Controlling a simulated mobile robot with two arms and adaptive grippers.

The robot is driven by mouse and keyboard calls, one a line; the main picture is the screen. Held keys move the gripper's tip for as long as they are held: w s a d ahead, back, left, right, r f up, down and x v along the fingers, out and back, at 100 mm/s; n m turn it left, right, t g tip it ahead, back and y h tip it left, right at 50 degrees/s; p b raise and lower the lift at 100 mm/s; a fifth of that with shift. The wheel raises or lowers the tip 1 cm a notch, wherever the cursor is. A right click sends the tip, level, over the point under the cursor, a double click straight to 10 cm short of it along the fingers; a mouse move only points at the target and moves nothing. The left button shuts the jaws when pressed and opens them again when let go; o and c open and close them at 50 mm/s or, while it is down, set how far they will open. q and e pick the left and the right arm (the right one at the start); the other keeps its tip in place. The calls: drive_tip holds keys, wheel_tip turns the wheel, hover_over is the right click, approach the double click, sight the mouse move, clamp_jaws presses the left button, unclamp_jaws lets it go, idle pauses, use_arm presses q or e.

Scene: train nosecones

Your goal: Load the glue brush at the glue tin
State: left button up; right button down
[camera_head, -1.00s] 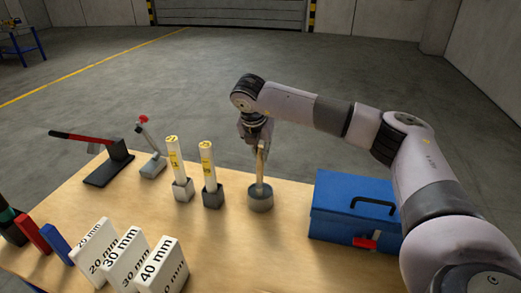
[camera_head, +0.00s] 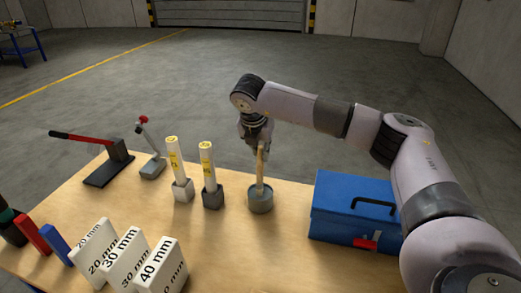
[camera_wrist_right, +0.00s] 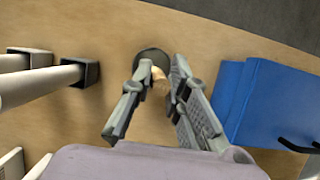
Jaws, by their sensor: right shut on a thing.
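The glue tin (camera_head: 260,202) is a small grey round tin standing on the wooden table. The glue brush (camera_head: 260,167) has a light wooden handle and stands nearly upright with its lower end inside the tin. My right gripper (camera_head: 256,144) is above the tin, shut on the upper part of the brush handle. In the right wrist view the fingers (camera_wrist_right: 155,95) close around the pale handle, with the dark tin (camera_wrist_right: 153,62) beyond. The brush's bristles are hidden in the tin. My left gripper is not in view.
Two white tubes with yellow labels (camera_head: 207,168) stand in square holders left of the tin. A blue toolbox (camera_head: 335,215) is to the right. White blocks marked in mm (camera_head: 127,258) stand at the front left. A red-handled lever tool (camera_head: 108,165) sits at the back left.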

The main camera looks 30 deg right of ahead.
drive_tip(key=shift+r+p, duration=0.4)
drive_tip(key=shift+r, duration=0.25)
drive_tip(key=shift+r+p, duration=1.2)
drive_tip(key=shift+r, duration=1.6)
